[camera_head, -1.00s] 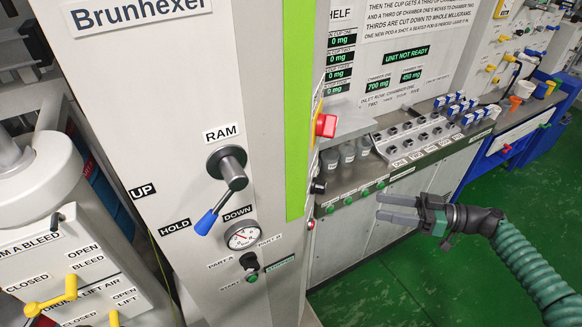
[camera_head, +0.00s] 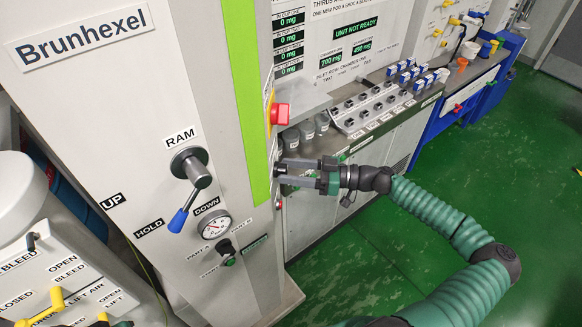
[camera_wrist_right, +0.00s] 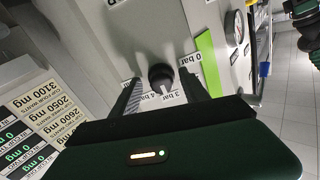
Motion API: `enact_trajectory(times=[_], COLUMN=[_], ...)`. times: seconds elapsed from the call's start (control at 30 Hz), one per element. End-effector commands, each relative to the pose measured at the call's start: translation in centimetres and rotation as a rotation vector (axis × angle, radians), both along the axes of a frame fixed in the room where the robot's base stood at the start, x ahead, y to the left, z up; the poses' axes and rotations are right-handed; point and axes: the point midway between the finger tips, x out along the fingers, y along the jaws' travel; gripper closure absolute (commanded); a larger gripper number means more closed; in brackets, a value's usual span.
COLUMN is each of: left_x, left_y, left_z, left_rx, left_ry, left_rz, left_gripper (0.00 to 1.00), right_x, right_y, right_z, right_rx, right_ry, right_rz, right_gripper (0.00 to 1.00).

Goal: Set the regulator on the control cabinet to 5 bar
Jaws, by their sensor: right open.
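The regulator knob (camera_wrist_right: 160,76) is a black knob on the side of the control cabinet (camera_head: 130,130). My left gripper is not recognisable in either view.
A red button (camera_head: 280,113) sits just above my right gripper on the cabinet's side. The ram lever (camera_head: 185,205) and a round gauge (camera_head: 215,226) are on the front face. A counter with grey cups (camera_head: 307,130) stands behind. Green floor is free at right.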

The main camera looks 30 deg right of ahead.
Motion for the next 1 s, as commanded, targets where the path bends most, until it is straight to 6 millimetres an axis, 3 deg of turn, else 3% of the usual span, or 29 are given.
enact_trajectory(times=[0.2, 0.6, 1.0], left_x=[0.00, 0.00, -0.01], left_y=[0.00, 0.00, 0.00], left_z=[-0.04, -0.03, -0.18], left_rx=[0.000, 0.000, 0.000], left_ry=[0.000, 0.000, 0.000], left_rz=[0.000, 0.000, 0.000], left_gripper=[0.64, 0.64, 0.64], right_x=[0.05, 0.06, 0.08], right_y=[0.09, -0.02, -0.14], right_z=[-0.05, -0.01, -0.01], right_rx=[-0.001, 0.000, 0.031], right_ry=[0.001, 0.000, 0.037], right_rz=[0.000, -0.002, -0.004], right_gripper=[0.48, 1.00, 1.00])
